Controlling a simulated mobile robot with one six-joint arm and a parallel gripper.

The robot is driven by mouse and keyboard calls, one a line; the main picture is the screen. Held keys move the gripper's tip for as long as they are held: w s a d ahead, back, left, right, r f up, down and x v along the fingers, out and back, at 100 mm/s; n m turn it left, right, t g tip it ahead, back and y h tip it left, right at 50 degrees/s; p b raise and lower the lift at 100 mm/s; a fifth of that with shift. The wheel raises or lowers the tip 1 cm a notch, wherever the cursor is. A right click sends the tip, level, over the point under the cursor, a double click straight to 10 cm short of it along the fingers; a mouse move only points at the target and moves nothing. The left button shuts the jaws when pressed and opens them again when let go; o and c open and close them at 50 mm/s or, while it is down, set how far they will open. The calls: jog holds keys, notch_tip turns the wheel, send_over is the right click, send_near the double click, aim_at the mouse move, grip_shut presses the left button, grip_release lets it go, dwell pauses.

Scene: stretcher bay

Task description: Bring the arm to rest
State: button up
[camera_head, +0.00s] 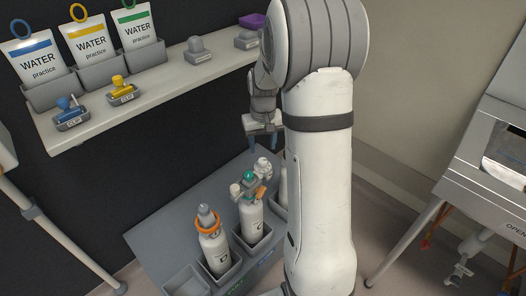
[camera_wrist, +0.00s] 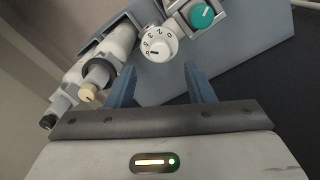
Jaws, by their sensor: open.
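My gripper (camera_head: 263,139) hangs at the end of my white arm, above the grey bottle rack (camera_head: 156,236). In the wrist view its two blue fingers (camera_wrist: 160,88) stand apart with nothing held between them. A white dial with numbers (camera_wrist: 158,45) and a teal knob (camera_wrist: 201,16) lie beyond the fingertips. The same teal knob shows in the head view (camera_head: 249,176) on top of a white bottle (camera_head: 251,221). My arm hides part of the rack and the bottles at its right.
Another white bottle (camera_head: 215,252) with an orange ring stands in the rack. A wall shelf (camera_head: 165,96) holds WATER practice pouches (camera_head: 91,45), a blue clip (camera_head: 69,108) and a yellow clip (camera_head: 122,86). A metal cabinet (camera_head: 490,195) on legs stands at the right.

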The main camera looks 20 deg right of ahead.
notch_tip(320, 180, up, 2)
jog(key=shift+r, duration=0.1)
dwell(0.4)
jog(key=shift+s+a+r, duration=0.15)
jog(key=shift+r, duration=0.1)
jog(key=s+a+r+p, duration=0.3)
jog(key=s+r, duration=0.2)
jog(key=s, duration=0.2)
jog(key=s+a+r+n+t+p, duration=0.1)
jog(key=s+a+r+p, duration=0.2)
jog(key=s+r, duration=0.3)
jog(key=s+a+r+t+p, duration=0.1)
jog(key=s+a+r+p, duration=0.2)
jog(key=s+r, duration=0.3)
jog(key=s+a, duration=0.1)
jog(key=s, duration=0.2)
jog(key=shift+a, duration=0.3)
